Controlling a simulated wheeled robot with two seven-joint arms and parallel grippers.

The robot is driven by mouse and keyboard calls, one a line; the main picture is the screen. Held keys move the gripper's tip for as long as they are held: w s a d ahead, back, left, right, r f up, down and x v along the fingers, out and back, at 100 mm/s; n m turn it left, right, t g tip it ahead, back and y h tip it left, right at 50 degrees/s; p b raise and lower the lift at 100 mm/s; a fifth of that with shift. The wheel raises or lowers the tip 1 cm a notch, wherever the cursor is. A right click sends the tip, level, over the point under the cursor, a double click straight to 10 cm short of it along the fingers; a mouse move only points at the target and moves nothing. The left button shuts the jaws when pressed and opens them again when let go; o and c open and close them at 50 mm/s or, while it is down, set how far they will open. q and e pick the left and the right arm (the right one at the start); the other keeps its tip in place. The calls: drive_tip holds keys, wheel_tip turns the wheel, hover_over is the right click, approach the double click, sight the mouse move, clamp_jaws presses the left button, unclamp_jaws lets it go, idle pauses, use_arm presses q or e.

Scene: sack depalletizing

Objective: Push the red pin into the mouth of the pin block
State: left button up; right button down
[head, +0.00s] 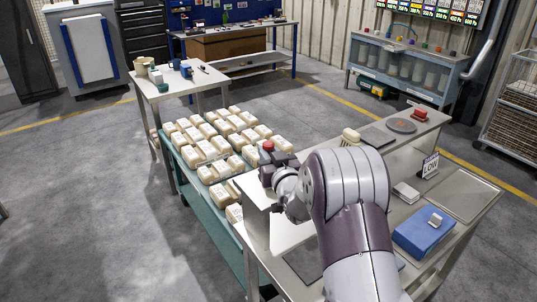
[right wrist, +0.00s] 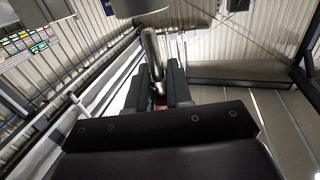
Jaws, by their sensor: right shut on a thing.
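My right gripper (head: 266,163) is over the near corner of the steel table, beside the sack pallet. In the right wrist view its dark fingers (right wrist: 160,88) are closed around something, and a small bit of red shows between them. A red piece (head: 268,146) shows at the gripper in the head view; it looks like part of the red pin. A shiny metal rod (right wrist: 152,60) rises past the fingers towards a grey rounded part (right wrist: 140,8) at the top. I cannot make out the pin block or its mouth. My left gripper is not in view.
Rows of pale sacks (head: 212,140) lie on a green-sided platform (head: 205,195) to the left. The steel table holds a blue box (head: 424,232), a LOAD sign (head: 430,165) and a dark disc (head: 402,125). A smaller table (head: 190,88) stands behind. Floor at left is clear.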

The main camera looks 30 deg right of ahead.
drive_tip(key=shift+f+b, duration=2.3)
drive_tip(key=shift+f, duration=0.1)
drive_tip(key=c, duration=0.9)
unclamp_jaws()
drive_tip(key=shift+r, duration=0.1)
drive_tip(key=shift+c, duration=0.2)
drive_tip(key=s+a+b, duration=0.2)
drive_tip(key=s, duration=1)
drive_tip(key=shift+s, duration=0.25)
